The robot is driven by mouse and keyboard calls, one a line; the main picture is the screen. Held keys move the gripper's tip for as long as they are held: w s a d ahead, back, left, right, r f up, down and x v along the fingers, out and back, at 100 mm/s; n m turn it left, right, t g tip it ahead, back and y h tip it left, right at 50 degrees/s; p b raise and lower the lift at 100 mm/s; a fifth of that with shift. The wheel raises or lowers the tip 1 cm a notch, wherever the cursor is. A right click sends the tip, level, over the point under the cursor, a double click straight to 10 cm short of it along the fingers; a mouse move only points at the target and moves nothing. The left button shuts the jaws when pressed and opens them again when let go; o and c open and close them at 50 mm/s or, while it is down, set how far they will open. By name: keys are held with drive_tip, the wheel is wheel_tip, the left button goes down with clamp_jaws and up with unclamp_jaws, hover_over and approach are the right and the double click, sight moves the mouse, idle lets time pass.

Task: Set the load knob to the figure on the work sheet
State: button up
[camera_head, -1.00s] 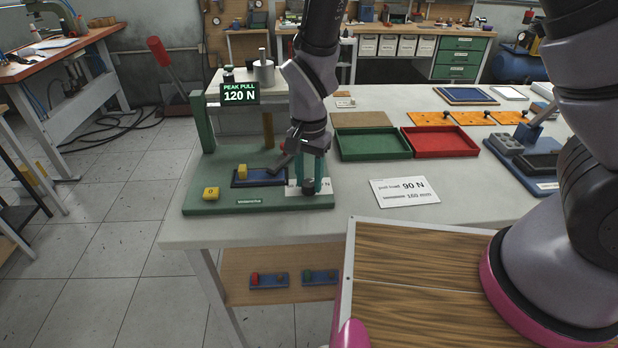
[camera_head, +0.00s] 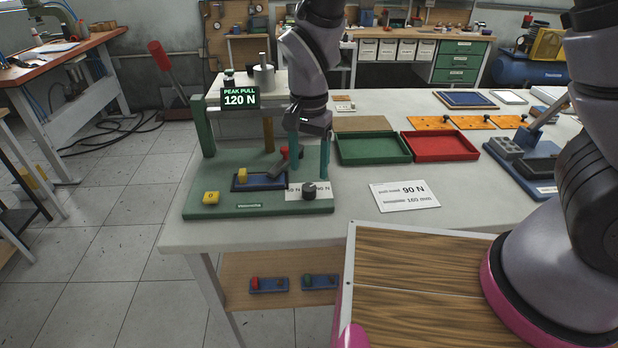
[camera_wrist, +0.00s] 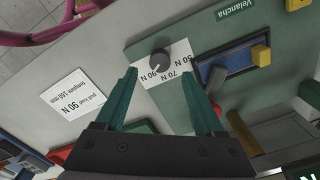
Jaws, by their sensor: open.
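The load knob (camera_head: 309,190) is a dark round knob on a white dial plate (camera_head: 291,194) at the front right of the green tester base. In the wrist view the knob (camera_wrist: 160,61) stands beside figures 50 N, 70 N and 90 N. I cannot tell surely which figure its pointer marks. The work sheet (camera_head: 404,196) lies on the table to the right and reads pull load 90 N, 160 mm. It also shows in the wrist view (camera_wrist: 75,104). My gripper (camera_head: 308,163) is open and empty above the knob, its teal fingers apart from it.
The tester's display (camera_head: 239,97) reads PEAK PULL 120 N. A yellow button (camera_head: 211,198) and a blue fixture (camera_head: 256,182) with a yellow block share the base. Green (camera_head: 372,148) and red (camera_head: 440,146) trays stand behind the sheet. Bare table surrounds the sheet.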

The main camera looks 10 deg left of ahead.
sight(309, 187)
drive_tip(key=shift+r, duration=2.7)
